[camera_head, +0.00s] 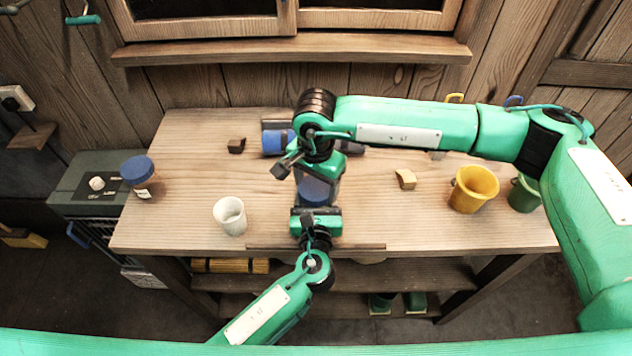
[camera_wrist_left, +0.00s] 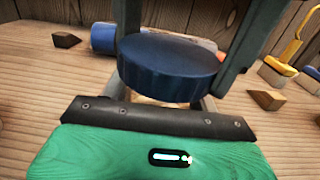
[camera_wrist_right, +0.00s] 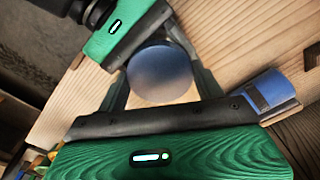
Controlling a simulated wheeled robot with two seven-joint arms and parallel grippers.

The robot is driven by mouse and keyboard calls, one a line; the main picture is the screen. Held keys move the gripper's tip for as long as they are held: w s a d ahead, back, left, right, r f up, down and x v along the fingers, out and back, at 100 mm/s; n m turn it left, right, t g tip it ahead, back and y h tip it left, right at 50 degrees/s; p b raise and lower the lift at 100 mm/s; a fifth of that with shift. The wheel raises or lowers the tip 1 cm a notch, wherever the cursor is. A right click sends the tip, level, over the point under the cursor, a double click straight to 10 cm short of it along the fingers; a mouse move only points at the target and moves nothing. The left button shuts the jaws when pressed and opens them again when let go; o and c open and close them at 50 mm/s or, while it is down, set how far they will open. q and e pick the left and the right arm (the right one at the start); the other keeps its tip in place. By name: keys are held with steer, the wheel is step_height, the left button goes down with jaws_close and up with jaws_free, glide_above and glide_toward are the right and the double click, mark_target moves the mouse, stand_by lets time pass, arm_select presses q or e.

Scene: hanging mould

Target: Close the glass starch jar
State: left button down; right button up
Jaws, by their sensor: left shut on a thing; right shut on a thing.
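A round blue lid (camera_head: 315,190) sits between my two grippers at the middle of the table. In the left wrist view the lid (camera_wrist_left: 170,68) is above a mostly hidden, brownish jar (camera_wrist_left: 160,98). My right gripper (camera_head: 315,178) comes from above and is shut on the lid, with a finger on each side of it; the lid (camera_wrist_right: 160,75) fills the space between its fingers in the right wrist view. My left gripper (camera_head: 316,205) is shut on the jar body just under the lid, from the front. Whether the lid is seated on the rim cannot be told.
Another blue-lidded jar (camera_head: 142,178) stands at the left table edge. A white cup (camera_head: 230,214) is left of my left gripper. A blue-ended cylinder (camera_head: 277,142) lies behind, near a dark block (camera_head: 236,145). A light block (camera_head: 405,179), yellow bucket (camera_head: 474,188) and green bucket (camera_head: 524,193) are right.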

steer(key=m, duration=0.4)
steer(key=shift+m, duration=0.4)
steer(key=m, duration=0.4)
steer(key=shift+m, duration=0.3)
steer(key=m, duration=0.4)
steer(key=shift+m, duration=0.3)
steer(key=m, duration=0.3)
steer(key=o, duration=1.1)
steer(key=shift+r, duration=2.25)
steer(key=shift+c, duration=0.5)
